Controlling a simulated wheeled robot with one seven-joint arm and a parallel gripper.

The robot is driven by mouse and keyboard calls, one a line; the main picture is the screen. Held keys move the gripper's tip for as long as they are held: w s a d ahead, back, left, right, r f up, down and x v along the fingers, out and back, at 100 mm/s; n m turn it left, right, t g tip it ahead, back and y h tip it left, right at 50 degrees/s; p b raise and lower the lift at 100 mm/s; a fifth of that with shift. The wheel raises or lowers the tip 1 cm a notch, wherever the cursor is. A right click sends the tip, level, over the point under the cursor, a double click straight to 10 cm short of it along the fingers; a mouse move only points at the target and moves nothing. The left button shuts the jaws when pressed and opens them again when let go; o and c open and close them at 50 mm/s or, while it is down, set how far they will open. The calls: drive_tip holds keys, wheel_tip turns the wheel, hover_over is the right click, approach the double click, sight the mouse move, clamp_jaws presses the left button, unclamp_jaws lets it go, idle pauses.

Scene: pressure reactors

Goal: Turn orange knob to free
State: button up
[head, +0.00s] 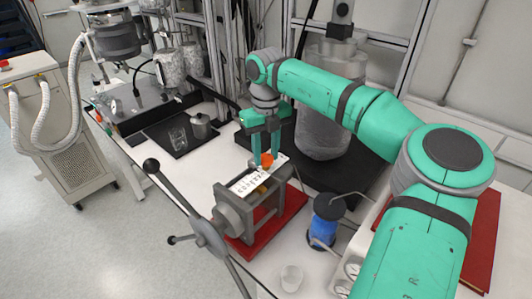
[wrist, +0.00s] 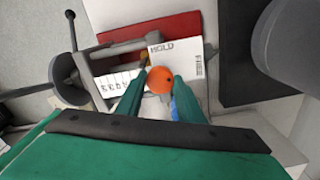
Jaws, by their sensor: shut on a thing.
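The orange knob (head: 266,159) sits on a white label plate (head: 247,184) on top of a grey device with a handwheel. In the wrist view the knob (wrist: 159,80) shows a small dark dot on its right side. The word HOLD is printed on the plate (wrist: 184,50) above the knob, and scale marks lie to its left. My gripper (head: 265,161) reaches down from above, with one green finger on each side of the knob. It is shut on the knob, and the fingers (wrist: 161,84) hide part of the plate.
The device stands on a red mat (head: 286,213), with its spoked handwheel (head: 208,238) sticking out at the front left. A blue bottle (head: 327,219) and a white cup (head: 291,278) stand to the right. A large grey vessel (head: 322,125) is behind, on a black tray.

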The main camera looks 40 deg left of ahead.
sight(266, 157)
drive_tip(key=shift+m, duration=0.6)
drive_tip(key=o, duration=1.1)
drive_tip(key=shift+c, duration=0.2)
drive_tip(key=shift+r, duration=0.1)
wheel_tip(266, 157, up, 11)
drive_tip(key=shift+f, duration=0.2)
